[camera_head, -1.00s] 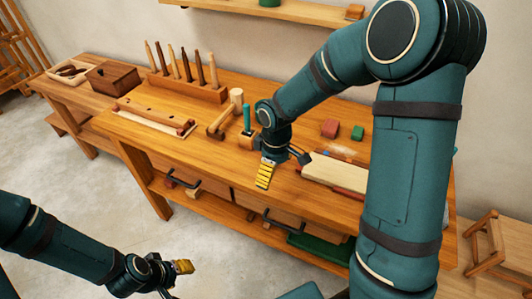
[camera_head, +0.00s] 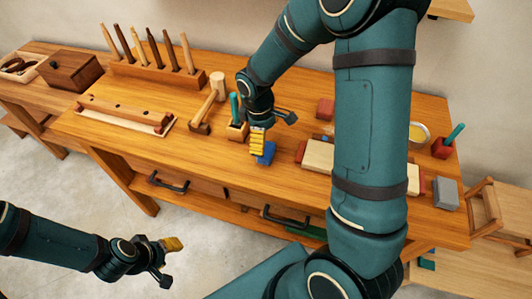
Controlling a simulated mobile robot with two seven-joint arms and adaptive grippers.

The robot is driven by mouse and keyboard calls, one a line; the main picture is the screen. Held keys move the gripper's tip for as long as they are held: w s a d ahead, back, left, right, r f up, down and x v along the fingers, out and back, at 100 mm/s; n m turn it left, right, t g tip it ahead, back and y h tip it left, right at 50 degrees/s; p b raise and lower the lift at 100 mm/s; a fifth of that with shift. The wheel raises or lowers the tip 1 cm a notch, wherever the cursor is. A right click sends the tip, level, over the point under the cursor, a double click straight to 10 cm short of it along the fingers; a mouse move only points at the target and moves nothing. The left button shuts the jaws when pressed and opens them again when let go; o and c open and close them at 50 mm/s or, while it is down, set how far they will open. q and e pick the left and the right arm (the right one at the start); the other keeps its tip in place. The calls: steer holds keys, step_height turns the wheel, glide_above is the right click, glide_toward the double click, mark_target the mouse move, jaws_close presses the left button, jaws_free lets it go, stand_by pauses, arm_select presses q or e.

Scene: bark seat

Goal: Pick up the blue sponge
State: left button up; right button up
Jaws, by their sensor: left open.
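The blue sponge (camera_head: 266,154) is a small blue block on the wooden workbench (camera_head: 215,160), near its front edge in the middle of the view. My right gripper (camera_head: 258,142), with yellow fingers, hangs just above and beside it and partly covers it. I cannot tell whether the fingers touch the sponge or how wide they are apart. My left gripper (camera_head: 172,244) is open and empty, low at the left in front of the bench, well away from the sponge.
A wooden mallet (camera_head: 210,105) and a small holder with a teal-handled tool (camera_head: 236,130) stand left of the sponge. A pale block (camera_head: 318,156) lies to its right, partly behind my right arm. A grey block (camera_head: 446,192) sits far right.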

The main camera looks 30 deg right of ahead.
mark_target(266, 149)
steer(key=shift+s+f+b, duration=0.2)
steer(key=shift+f+b, duration=0.1)
steer(key=shift+f, duration=1.2)
steer(key=shift+s+f+b, duration=0.2)
steer(key=shift+f+b, duration=0.05)
steer(key=shift+f, duration=1.25)
steer(key=c, duration=0.9)
steer(key=shift+o, duration=0.2)
